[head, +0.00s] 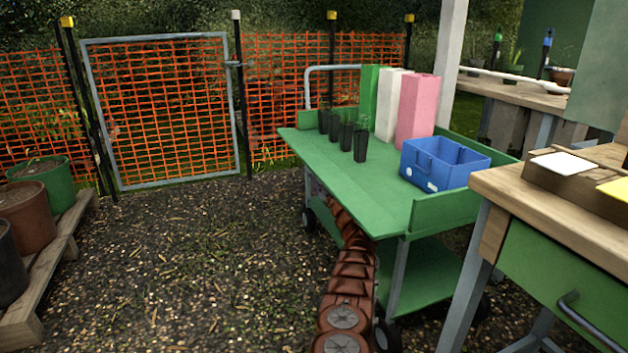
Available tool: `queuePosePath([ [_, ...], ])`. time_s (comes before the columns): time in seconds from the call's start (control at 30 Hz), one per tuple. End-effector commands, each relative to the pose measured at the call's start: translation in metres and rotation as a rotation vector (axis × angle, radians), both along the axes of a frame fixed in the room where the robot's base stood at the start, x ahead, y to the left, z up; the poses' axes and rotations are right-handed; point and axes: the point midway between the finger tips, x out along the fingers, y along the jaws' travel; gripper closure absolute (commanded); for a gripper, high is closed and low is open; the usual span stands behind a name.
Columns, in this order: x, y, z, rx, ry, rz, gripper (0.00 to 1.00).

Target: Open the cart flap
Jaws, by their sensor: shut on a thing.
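The green cart (385,187) stands right of centre with its long left side toward the open ground. Its flap (318,152) appears as the green panel along that left side, about level with the top; I cannot make out a seam. My reddish-brown segmented arm rises from the bottom of the view to the cart's left side. My gripper (317,187) is at its far end, small and partly hidden just under the panel's left edge. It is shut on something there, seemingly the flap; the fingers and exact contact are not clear.
Several black pots (346,136), tall green, white and pink boxes (416,110) and a blue crate (446,163) stand on the cart. A wooden bench (560,215) is close on the right. Gravel (200,260) lies free to the left, before a gate (165,110).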

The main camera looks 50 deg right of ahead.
Motion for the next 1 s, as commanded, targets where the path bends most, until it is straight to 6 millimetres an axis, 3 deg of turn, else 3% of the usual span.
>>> queuePosePath([
  [0.17,0.0018,0.0015,-0.0002,0.001,0.001,0.002,1.00],
  [0.2,0.0018,0.0015,-0.0002,0.001,0.001,0.002,0.85],
  [0.43,0.0011,0.0008,0.0001,0.001,0.000,0.001,0.63],
  [1.0,-0.0055,0.0012,-0.0036,-0.002,0.009,0.000,0.63],
])
